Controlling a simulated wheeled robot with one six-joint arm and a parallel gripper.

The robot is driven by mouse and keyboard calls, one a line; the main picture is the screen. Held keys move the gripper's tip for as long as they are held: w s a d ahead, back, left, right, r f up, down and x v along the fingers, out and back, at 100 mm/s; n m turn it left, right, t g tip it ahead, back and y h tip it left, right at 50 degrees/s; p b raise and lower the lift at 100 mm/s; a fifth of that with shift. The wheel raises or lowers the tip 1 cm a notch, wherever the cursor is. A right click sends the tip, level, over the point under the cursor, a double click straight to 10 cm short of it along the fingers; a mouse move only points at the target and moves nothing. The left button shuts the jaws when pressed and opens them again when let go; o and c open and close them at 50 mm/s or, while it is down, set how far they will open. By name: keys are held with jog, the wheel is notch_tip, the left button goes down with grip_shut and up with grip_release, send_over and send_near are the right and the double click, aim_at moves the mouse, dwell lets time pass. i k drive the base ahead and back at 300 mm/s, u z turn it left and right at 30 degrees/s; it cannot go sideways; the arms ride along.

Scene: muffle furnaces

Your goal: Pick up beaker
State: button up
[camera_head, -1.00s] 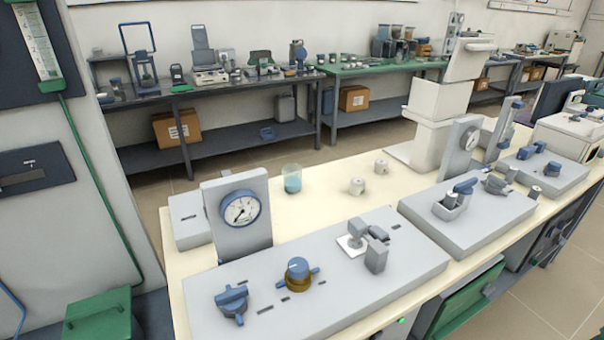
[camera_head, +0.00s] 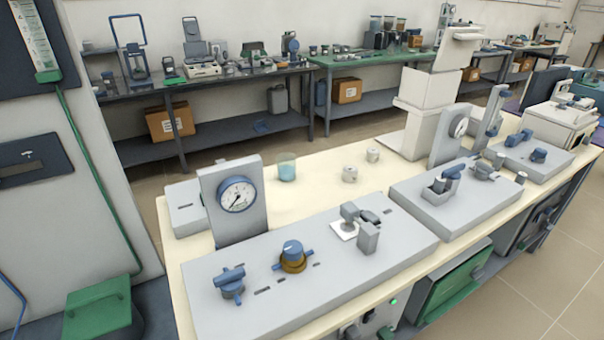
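A small clear beaker (camera_head: 287,167) with blue-green content stands upright on the cream tabletop (camera_head: 318,207). It is behind the front grey panel and just right of the round pressure gauge (camera_head: 237,194). Nothing touches it. My gripper is not in the picture.
Two small pale knobs or weights, a nearer one (camera_head: 349,174) and a farther one (camera_head: 373,155), stand right of the beaker. A grey panel (camera_head: 330,263) with knobs and a valve lies in front. A white stepped block (camera_head: 422,110) stands farther right. Tabletop around the beaker is clear.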

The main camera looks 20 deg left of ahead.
aim_at(287, 167)
jog(key=z, duration=0.5)
jog(key=k, duration=1.15)
jog(key=z, duration=0.55)
jog(key=i, duration=1.25)
jog(key=u, duration=0.65)
jog(key=i, duration=0.9)
jog(key=u, duration=1.45)
jog(key=i, duration=0.65)
jog(key=u, duration=0.6)
